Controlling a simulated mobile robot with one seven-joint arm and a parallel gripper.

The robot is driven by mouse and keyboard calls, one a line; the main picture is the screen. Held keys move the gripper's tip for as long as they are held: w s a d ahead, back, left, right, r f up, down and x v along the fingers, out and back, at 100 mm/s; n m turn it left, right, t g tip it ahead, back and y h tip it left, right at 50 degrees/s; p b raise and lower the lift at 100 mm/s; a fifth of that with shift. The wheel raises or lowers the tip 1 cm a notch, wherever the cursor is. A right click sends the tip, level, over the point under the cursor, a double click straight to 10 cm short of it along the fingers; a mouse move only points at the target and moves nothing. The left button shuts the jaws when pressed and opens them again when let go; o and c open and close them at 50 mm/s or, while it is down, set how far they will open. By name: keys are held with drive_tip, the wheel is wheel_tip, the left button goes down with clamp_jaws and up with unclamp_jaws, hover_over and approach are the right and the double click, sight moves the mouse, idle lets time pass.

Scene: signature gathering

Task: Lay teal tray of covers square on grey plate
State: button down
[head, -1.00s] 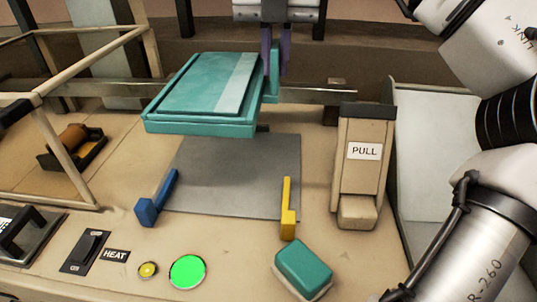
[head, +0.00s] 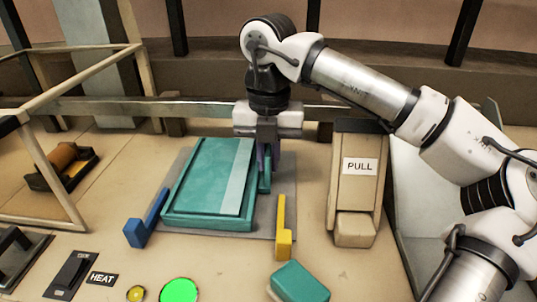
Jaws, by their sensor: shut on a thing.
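The teal tray (head: 168,217) holds flat teal covers (head: 205,175) with a paler strip along their right side. It is over the grey plate (head: 285,190), low and seemingly on it, though I cannot tell whether it touches everywhere. The tray looks slightly turned, much like the plate. Grey plate shows at its left, right and front. My gripper (head: 268,160) points down at the tray's right far side, its purple fingers shut on the tray's upright teal handle (head: 265,182). The handle partly hides behind the fingers.
A blue stop (head: 146,222) stands at the plate's front left and a yellow stop (head: 283,228) at its front right. The PULL lever box (head: 355,185) is to the right. A teal-topped block (head: 300,283) and a green button (head: 179,292) lie in front. A frame (head: 70,75) stands left.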

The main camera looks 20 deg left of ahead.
drive_tip(key=c, duration=1.9)
unclamp_jaws()
drive_tip(key=shift+f, duration=0.1)
drive_tip(key=o, duration=0.4)
wheel_tip(320, 180, up, 12)
drive_tip(key=shift+r+b, duration=0.2)
drive_tip(key=shift+b, duration=0.1)
